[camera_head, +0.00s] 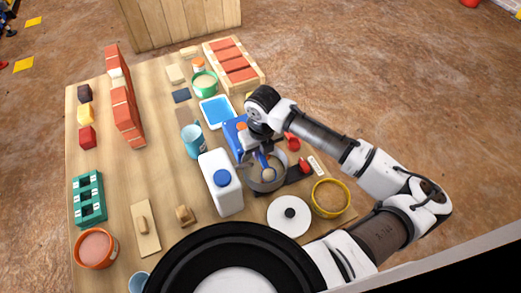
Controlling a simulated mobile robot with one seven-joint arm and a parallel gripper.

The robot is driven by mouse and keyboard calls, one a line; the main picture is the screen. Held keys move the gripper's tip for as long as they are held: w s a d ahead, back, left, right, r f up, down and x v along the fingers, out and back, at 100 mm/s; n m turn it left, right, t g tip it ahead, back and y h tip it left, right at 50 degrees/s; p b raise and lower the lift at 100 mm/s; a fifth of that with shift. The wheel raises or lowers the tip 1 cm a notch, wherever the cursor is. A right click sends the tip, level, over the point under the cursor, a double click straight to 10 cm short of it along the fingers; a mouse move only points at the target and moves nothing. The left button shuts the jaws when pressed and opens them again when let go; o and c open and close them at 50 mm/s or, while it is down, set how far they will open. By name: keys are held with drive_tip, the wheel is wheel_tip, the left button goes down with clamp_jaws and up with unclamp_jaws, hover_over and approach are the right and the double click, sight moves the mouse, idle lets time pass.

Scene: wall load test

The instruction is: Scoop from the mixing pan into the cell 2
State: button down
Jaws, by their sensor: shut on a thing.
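The mixing pan (251,184) is a grey round pan right of the white jug, near the middle of the table. My gripper (257,146) is above its far side, shut on the blue handle of a scoop (262,161). The scoop slants down into the pan, and its lower end is over or in a tan content (269,174); I cannot tell how full it is. A green block with several dark cells (88,198) lies at the left table edge. No number is readable on it, so I cannot tell which cell is cell 2.
A white jug with a blue cap (222,192) and a light blue cup (192,141) stand left of the pan. A white lid (289,216) and a yellow-rimmed sieve (331,198) lie in front and right. A brick wall (124,105) stands back left.

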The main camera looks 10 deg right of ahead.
drive_tip(key=shift+r+p, duration=3.05)
drive_tip(key=shift+r, duration=1.1)
